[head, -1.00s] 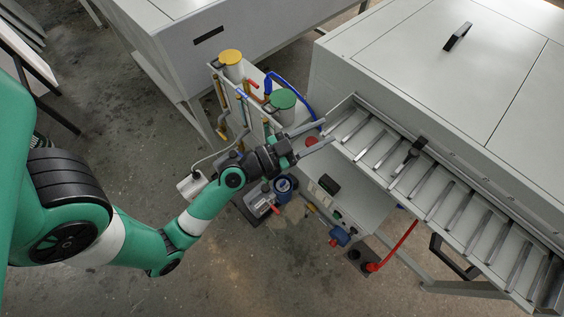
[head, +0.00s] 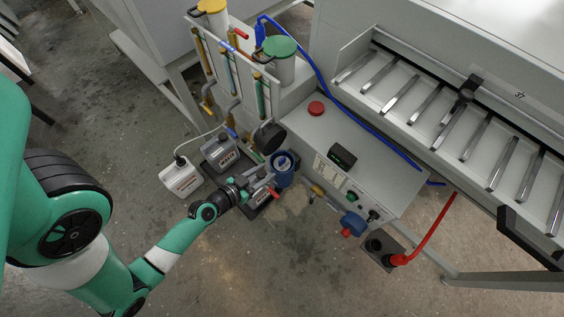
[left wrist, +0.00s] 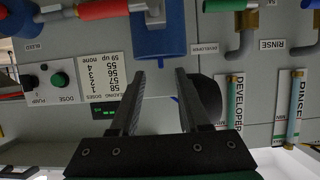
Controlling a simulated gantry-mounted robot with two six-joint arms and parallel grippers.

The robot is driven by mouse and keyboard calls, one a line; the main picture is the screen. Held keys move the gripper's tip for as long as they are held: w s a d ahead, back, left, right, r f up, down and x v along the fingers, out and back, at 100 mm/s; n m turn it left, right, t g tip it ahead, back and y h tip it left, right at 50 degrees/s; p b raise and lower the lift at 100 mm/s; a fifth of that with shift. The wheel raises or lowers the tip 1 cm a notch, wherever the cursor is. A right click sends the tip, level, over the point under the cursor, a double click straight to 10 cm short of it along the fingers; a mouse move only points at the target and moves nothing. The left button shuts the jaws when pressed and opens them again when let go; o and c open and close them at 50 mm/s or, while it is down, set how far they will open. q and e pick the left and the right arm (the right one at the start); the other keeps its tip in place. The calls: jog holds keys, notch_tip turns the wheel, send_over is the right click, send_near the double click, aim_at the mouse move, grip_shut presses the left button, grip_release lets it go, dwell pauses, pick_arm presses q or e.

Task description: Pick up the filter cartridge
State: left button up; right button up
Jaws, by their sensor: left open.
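A blue cylindrical housing (head: 283,177) stands at the front of the grey machine. Its round top shows a pale ring with a dark centre, which may be the filter cartridge (head: 283,161); I cannot tell for sure. In the left wrist view the blue housing (left wrist: 158,32) is at top centre, and no separate cartridge is clear there. My left gripper (head: 266,180) is just left of the housing. In the wrist view its two dark fingers (left wrist: 160,75) are apart, with nothing between them, and point at the housing. My right gripper is not in view.
A black round part (head: 268,136) sits behind the housing. Pipes, a blue valve (head: 352,223) and the control box (head: 350,150) lie right.

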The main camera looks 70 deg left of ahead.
aim_at(279, 162)
pick_arm(q)
jog(key=shift+x, duration=1.2)
jog(key=x, duration=0.2)
jog(key=r+x, duration=0.1)
jog(key=x, duration=0.2)
jog(key=shift+w+a+p, duration=0.2)
jog(key=shift+w+p, duration=0.05)
jog(key=shift+p, duration=0.15)
jog(key=shift+s+d+f, duration=0.1)
jog(key=shift+c, duration=0.6)
grip_shut()
